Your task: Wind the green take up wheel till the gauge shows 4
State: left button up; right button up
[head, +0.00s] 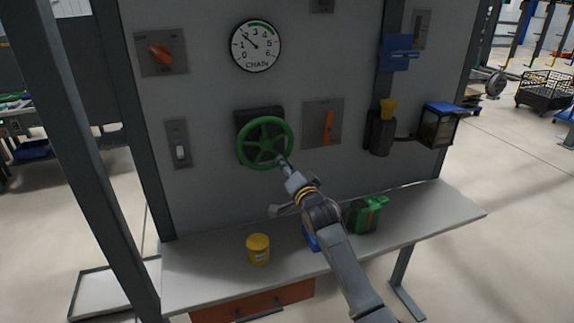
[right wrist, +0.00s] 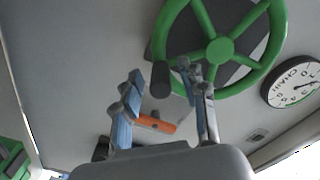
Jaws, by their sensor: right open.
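The green take up wheel (head: 265,122) is mounted on the grey panel and also shows in the right wrist view (right wrist: 197,17). A dark handle (right wrist: 160,76) sits at its rim. The round white CHAIN gauge (head: 256,59) is above the wheel; its needle points up-left, near 2. The gauge also shows in the right wrist view (right wrist: 292,83), turned over. My right gripper (head: 283,164) is at the wheel's lower right rim. In the right wrist view its open fingers (right wrist: 162,74) stand on either side of the handle; contact cannot be told. My left gripper is out of view.
An orange lever (head: 328,128) is right of the wheel, a switch (head: 180,152) left, and an orange knob (head: 160,52) upper left. A lantern-like box (head: 437,127) juts out right.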

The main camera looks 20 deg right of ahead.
jog(key=shift+w, duration=0.35)
jog(key=shift+c, duration=0.3)
grip_shut()
jog(key=shift+d+r, duration=0.1)
